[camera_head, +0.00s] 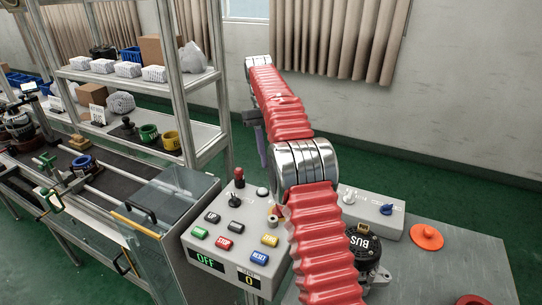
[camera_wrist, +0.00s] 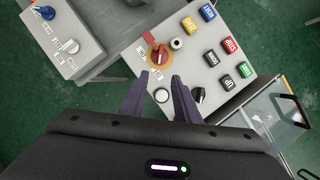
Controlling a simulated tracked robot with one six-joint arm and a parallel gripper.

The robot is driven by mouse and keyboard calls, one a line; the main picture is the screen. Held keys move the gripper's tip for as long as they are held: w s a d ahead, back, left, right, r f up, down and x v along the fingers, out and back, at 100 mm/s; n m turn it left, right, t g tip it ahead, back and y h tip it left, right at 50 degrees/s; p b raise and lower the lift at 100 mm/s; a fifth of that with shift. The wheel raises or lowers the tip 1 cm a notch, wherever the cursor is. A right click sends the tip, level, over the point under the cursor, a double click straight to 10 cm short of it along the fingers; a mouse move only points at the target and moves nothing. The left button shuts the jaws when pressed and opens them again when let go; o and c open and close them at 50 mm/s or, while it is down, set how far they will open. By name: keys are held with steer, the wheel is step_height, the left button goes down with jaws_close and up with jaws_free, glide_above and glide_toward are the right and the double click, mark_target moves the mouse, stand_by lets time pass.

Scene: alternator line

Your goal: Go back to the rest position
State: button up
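My gripper shows in the wrist view as two dark purple fingers (camera_wrist: 158,84), apart with nothing held between them. They hang above the grey control panel (camera_wrist: 190,62), near its red switch handle on a yellow-orange base (camera_wrist: 158,56). In the head view my red ribbed arm reaches away over the panel (camera_head: 205,248); one purple finger shows past the arm, and the rest of the gripper is mostly hidden. The panel has coloured buttons, a green "OFF" display (camera_head: 206,259) and a yellow "0" display (camera_head: 249,280).
A grey box with a blue knob (camera_head: 387,209) stands right of my arm. A black part marked BUS (camera_head: 363,244) and an orange disc (camera_head: 427,237) lie on the grey table (camera_head: 450,270). Metal shelving (camera_head: 162,88) and a clear guard (camera_head: 175,197) stand left. Green floor lies behind.

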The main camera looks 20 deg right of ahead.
stand_by(0.3)
step_height(320, 180, down, 7)
steer(key=w+t, duration=0.1)
steer(key=t, duration=0.1)
steer(key=s+a+r+t, duration=0.2)
steer(key=s+a, duration=0.1)
steer(key=s, duration=0.9)
steer(key=s+a+r+t, duration=0.3)
steer(key=s, duration=0.9)
steer(key=s+a+r+t, duration=0.3)
steer(key=s+a, duration=0.1)
steer(key=s, duration=0.8)
steer(key=shift+r, duration=0.1)
